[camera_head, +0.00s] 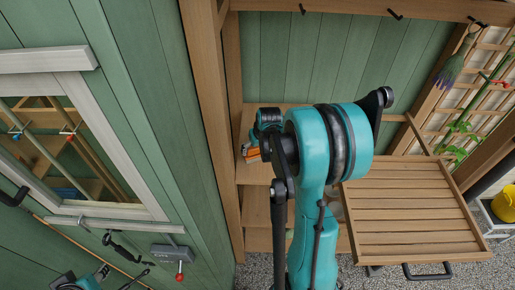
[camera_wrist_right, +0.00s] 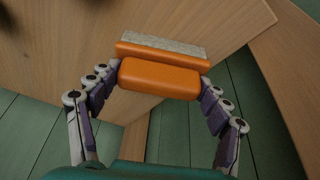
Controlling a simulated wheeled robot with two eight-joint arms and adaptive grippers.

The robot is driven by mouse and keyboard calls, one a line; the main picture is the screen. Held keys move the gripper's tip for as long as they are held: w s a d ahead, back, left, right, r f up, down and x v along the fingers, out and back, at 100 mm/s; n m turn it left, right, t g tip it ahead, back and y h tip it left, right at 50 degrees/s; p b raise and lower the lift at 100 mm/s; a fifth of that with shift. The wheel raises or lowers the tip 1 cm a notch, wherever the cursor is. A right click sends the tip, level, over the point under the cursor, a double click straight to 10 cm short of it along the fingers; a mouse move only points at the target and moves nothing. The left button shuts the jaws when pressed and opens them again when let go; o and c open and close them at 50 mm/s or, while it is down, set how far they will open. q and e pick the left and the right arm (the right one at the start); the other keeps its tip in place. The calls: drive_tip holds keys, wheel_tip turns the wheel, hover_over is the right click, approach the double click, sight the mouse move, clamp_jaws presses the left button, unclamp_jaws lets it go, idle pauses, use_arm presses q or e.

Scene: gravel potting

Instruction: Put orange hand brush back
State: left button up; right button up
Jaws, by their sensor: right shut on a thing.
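The orange hand brush (camera_wrist_right: 160,78) is between the fingers of my right gripper (camera_wrist_right: 161,74), which is shut on its orange body. The brush's pale grey bristle strip (camera_wrist_right: 160,44) faces away from the gripper, toward a wooden board. In the head view a small orange part of the brush (camera_head: 252,155) shows at the wooden shelf (camera_head: 248,118). My right arm hides most of the right gripper there. I cannot tell whether the brush touches the wood.
A wooden post (camera_head: 212,120) stands left of the shelf. A slatted wooden table (camera_head: 410,215) is at the right. Dark hooks (camera_head: 395,14) and a hanging glove (camera_head: 450,70) are above. A framed window (camera_head: 70,150) is at the left.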

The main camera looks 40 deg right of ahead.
drive_tip(key=shift+f, duration=0.15)
drive_tip(key=o, duration=1.1)
drive_tip(key=shift+r, duration=0.25)
drive_tip(key=p+v, duration=0.2)
drive_tip(key=v, duration=1)
drive_tip(key=shift+s, duration=0.1)
drive_tip(key=shift+f, duration=0.1)
